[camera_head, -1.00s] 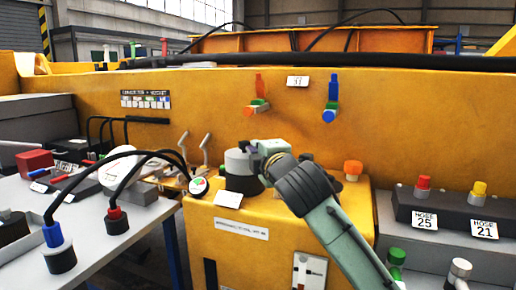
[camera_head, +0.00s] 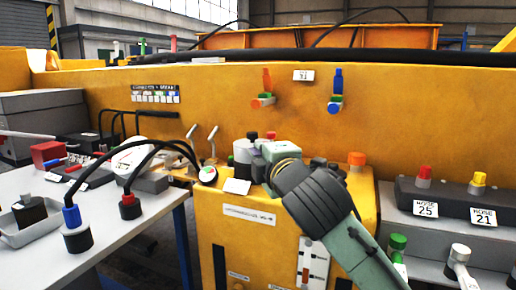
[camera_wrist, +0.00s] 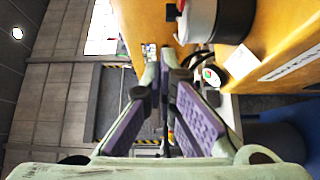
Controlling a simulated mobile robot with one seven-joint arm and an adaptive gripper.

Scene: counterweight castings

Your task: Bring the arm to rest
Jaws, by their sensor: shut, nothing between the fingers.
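My arm rises from the lower right in the head view, and its dark grey wrist (camera_head: 312,197) is over the yellow cabinet. My gripper (camera_wrist: 167,72) shows in the wrist view with its two purple-padded fingers converging. It is shut and empty. In the head view its fingers are mostly hidden by the wrist and cannot be made out clearly. A white and black cylinder (camera_wrist: 197,20) stands beside the fingers at the top of the wrist view. I cannot tell whether anything touches the gripper.
The yellow cabinet (camera_head: 245,245) stands below my wrist, with an orange knob (camera_head: 356,159) on top. A grey table (camera_head: 125,230) at left holds cabled plugs. A dark hose block (camera_head: 450,200) is at right. A yellow beam (camera_head: 210,100) closes the back. Handles (camera_head: 335,90) protrude from it.

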